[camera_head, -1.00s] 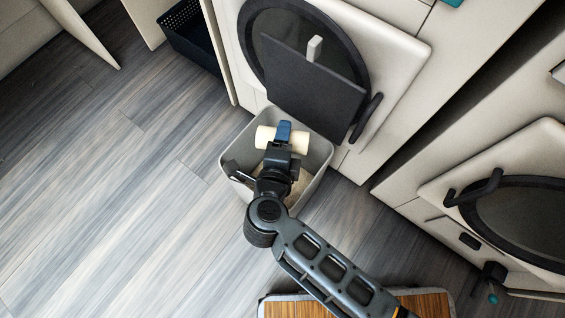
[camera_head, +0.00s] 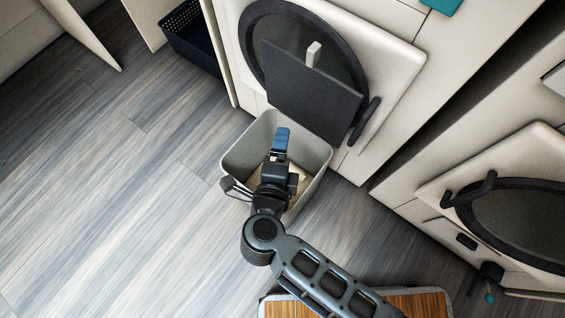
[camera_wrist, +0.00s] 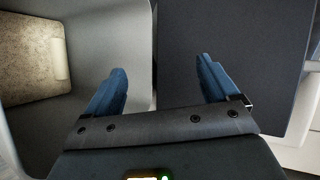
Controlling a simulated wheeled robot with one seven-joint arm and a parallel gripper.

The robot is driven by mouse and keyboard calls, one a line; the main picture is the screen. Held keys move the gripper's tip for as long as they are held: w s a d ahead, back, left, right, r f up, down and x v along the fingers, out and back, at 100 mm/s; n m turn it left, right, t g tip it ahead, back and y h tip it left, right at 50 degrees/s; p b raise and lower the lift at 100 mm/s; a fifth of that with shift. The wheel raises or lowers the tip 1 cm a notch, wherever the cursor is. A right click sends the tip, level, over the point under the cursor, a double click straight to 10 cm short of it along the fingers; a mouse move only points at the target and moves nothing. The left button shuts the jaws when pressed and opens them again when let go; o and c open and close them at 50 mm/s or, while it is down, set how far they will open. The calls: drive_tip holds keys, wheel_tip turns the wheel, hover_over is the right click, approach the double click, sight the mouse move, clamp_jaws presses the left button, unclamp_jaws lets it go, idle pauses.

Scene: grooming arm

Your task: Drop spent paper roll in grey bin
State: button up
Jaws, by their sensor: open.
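The grey bin (camera_head: 318,152) stands on the floor against the cabinet front. My gripper (camera_head: 281,138) is over the bin, its blue fingers apart. In the wrist view my gripper (camera_wrist: 160,82) is open with nothing between its fingers. The bin's grey inside (camera_wrist: 110,35) fills the left of that view. A short cream cylinder, apparently the spent paper roll (camera_wrist: 61,59), lies low inside the bin, at the edge of its speckled beige bottom. In the head view my gripper and arm hide much of the bin's inside, and I cannot make out the roll there.
A dark flat panel (camera_head: 310,92) stands close behind the bin, before a round door (camera_head: 268,32). A second round door (camera_head: 520,218) is at right. A dark basket (camera_head: 193,38) is at the top left. A wooden slatted mat (camera_head: 425,303) lies at the bottom. The left floor is clear.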

drive_tip(key=shift+p+v, duration=0.6)
drive_tip(key=shift+v, duration=1.7)
